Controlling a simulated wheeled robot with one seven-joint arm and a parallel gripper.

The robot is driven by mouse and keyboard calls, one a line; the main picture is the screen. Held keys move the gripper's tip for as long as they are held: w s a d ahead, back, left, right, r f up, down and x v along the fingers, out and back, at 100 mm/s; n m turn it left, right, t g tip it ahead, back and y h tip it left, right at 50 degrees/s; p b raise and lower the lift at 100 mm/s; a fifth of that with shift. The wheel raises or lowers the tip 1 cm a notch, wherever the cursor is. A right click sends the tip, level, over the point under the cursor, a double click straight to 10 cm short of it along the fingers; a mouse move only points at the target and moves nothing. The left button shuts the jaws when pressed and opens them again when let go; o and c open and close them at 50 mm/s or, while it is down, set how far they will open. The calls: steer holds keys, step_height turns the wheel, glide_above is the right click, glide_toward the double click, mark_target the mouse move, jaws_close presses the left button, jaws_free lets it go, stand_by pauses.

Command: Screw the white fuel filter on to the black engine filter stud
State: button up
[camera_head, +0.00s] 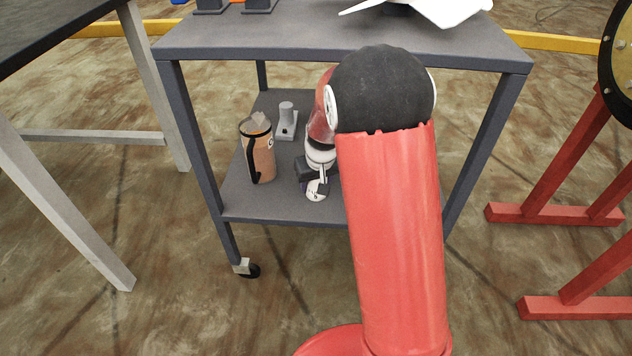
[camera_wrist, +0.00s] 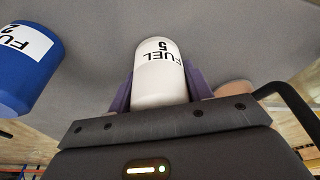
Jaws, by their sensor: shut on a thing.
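The white fuel filter (camera_wrist: 163,80), marked "FUEL 5", sits between the purple fingers of my gripper (camera_wrist: 160,88) in the wrist view. The gripper is shut on it. In the head view my gripper (camera_head: 316,178) is low over the cart's lower shelf, and the white filter (camera_head: 316,190) shows small at its end. I cannot tell whether the filter touches the shelf. I cannot make out the black engine filter stud in either view.
A blue filter (camera_wrist: 26,62), marked "FUEL 2", is left of my gripper in the wrist view. A brown jug (camera_head: 258,152) and a grey stand (camera_head: 287,121) are on the lower shelf. The cart's top shelf (camera_head: 300,38) and legs surround my arm.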

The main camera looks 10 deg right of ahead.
steer(key=shift+r, duration=0.1)
steer(key=shift+f, duration=0.25)
steer(key=o, duration=1.2)
steer(key=shift+r, duration=0.1)
